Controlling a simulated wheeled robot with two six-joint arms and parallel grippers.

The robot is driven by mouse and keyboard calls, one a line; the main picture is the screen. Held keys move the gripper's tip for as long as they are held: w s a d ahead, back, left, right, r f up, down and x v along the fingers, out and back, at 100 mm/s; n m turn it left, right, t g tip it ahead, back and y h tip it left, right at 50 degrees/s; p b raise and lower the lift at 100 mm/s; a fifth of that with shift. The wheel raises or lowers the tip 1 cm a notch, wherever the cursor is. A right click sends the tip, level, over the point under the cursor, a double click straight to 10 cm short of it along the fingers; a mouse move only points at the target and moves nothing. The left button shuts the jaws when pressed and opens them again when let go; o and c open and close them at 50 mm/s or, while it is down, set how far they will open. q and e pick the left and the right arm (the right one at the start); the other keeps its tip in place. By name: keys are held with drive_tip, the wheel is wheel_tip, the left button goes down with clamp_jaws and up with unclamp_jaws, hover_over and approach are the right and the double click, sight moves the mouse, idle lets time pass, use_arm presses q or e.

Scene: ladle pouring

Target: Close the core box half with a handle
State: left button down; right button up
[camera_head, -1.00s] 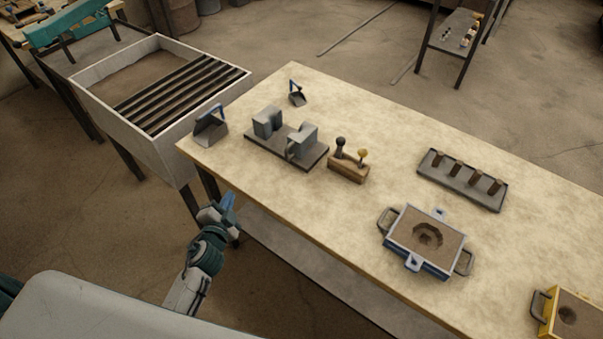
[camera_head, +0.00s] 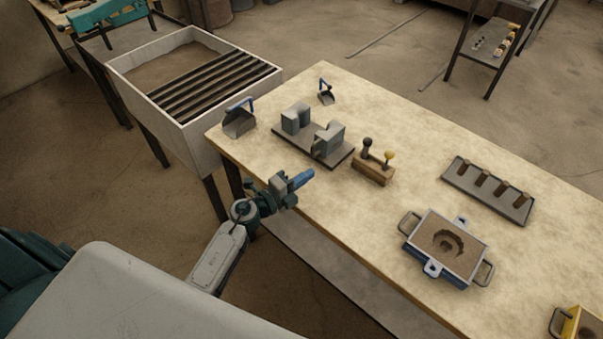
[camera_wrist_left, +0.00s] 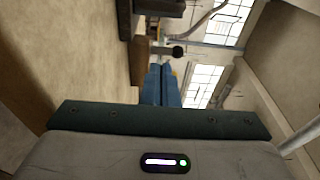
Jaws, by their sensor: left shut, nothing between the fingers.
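The core box stands on a dark base plate (camera_head: 290,146) near the left end of the table, as two grey halves set apart with a gap between them. The left half (camera_head: 296,118) is a plain block. The right half (camera_head: 329,140) is nearer to my gripper; its handle is hard to make out at this size. My left gripper (camera_head: 304,177) is at the table's front edge, in front of the core box and apart from it. Its blue fingers are shut and empty, and they also show in the left wrist view (camera_wrist_left: 161,84). My right gripper is not in view.
A wooden stand (camera_head: 372,172) with a black and a yellow knob is right of the core box. Scoops (camera_head: 239,122) are left and behind. A sand-filled blue box (camera_head: 446,248) and a tray of cores (camera_head: 487,190) lie right. Bare tabletop separates them.

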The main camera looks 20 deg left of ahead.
sight(312, 159)
use_arm(q)
drive_tip(key=p+x, duration=0.1)
drive_tip(key=x, duration=0.6)
drive_tip(key=shift+w+d+r, duration=0.15)
drive_tip(key=shift+w, duration=0.1)
drive_tip(key=a, duration=0.3)
drive_tip(key=shift+a, duration=0.65)
drive_tip(key=shift+w, duration=0.1)
drive_tip(key=shift+d, duration=0.1)
drive_tip(key=a, duration=0.1)
drive_tip(key=w+a, duration=0.1)
drive_tip(key=a, duration=0.3)
drive_tip(key=shift+w, duration=0.4)
drive_tip(key=shift+d, duration=0.1)
